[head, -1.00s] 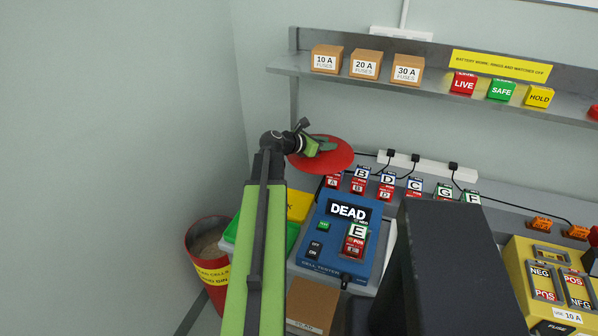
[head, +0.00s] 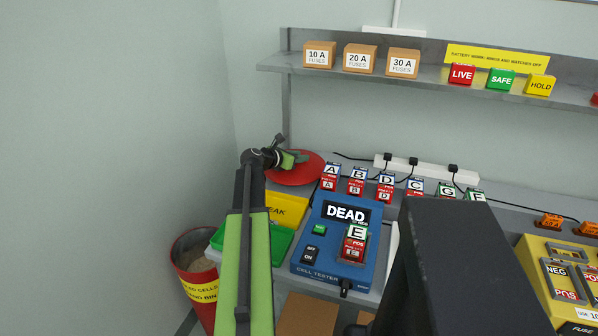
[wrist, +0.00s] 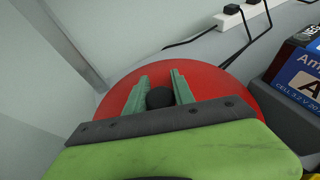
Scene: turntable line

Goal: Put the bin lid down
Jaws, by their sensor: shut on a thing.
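The bin lid is a round red disc (head: 296,169) with a dark knob, at the back left of the bench in the head view. My gripper (head: 302,157) is over it. In the wrist view the green fingers (wrist: 159,85) are shut around the dark knob (wrist: 160,98), with the red lid (wrist: 215,85) spread flat beneath. The lid looks level and at or just above the bench top; I cannot tell whether it touches. The red bin (head: 197,290) stands open on the floor at the left, sand-coloured inside, with a yellow label.
A yellow tray (head: 287,209) and a green tray (head: 281,240) lie in front of the lid. The blue cell tester (head: 315,256) holds cell E. Several lettered cells stand right of the lid, near a white power strip (head: 440,168) with black cables.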

